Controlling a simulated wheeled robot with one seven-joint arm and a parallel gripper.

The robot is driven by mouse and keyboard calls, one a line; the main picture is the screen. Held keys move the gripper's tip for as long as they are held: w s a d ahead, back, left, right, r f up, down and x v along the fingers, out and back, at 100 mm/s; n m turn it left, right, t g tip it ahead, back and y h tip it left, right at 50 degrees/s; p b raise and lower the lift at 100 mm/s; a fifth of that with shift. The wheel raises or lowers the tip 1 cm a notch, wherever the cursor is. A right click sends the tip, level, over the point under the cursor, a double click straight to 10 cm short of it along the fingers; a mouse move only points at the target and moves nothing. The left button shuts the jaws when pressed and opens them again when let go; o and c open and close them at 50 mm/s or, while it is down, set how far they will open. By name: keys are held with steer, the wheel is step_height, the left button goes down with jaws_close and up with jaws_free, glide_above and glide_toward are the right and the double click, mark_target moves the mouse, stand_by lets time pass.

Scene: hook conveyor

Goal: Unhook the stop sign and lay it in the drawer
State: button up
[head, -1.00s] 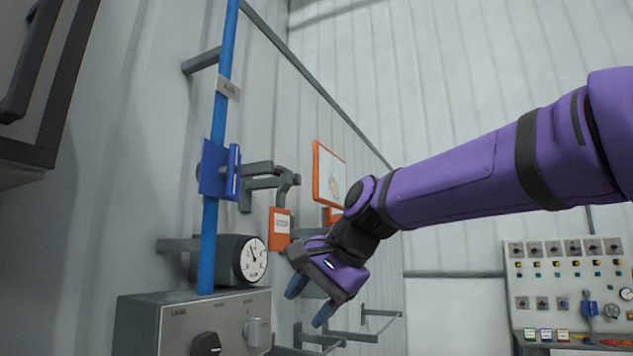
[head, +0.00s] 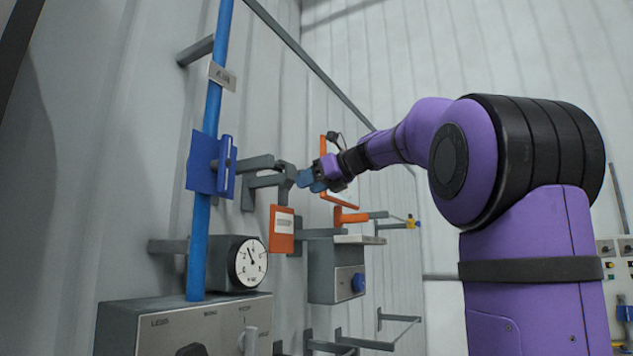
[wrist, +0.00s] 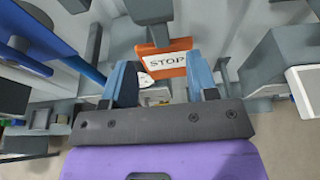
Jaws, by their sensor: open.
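The stop sign (head: 281,230) is a small orange plate with a white label, hanging below a grey hook (head: 287,174) on the wall bracket. In the wrist view the sign (wrist: 166,62) reads STOP and shows between and beyond the two blue fingers. My gripper (head: 305,180) is beside the hook, a little above and to the right of the sign. My gripper (wrist: 163,80) is open and appears empty. Whether a finger touches the sign or hook I cannot tell. I cannot make out a drawer.
A blue pipe (head: 206,130) with a blue valve block (head: 211,165) runs up the left. A round gauge (head: 250,262) and a grey control box (head: 185,325) are below. A grey box with a blue knob (head: 336,284) and an orange frame (head: 341,201) are close to my gripper.

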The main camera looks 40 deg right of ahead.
mark_target(287, 194)
steer(key=x, duration=0.8)
steer(key=shift+w+a+f, duration=0.15)
steer(key=shift+w+f, duration=0.05)
steer(key=shift+w, duration=0.15)
steer(key=shift+c, duration=0.4)
jaws_close()
steer(key=shift+w, duration=0.1)
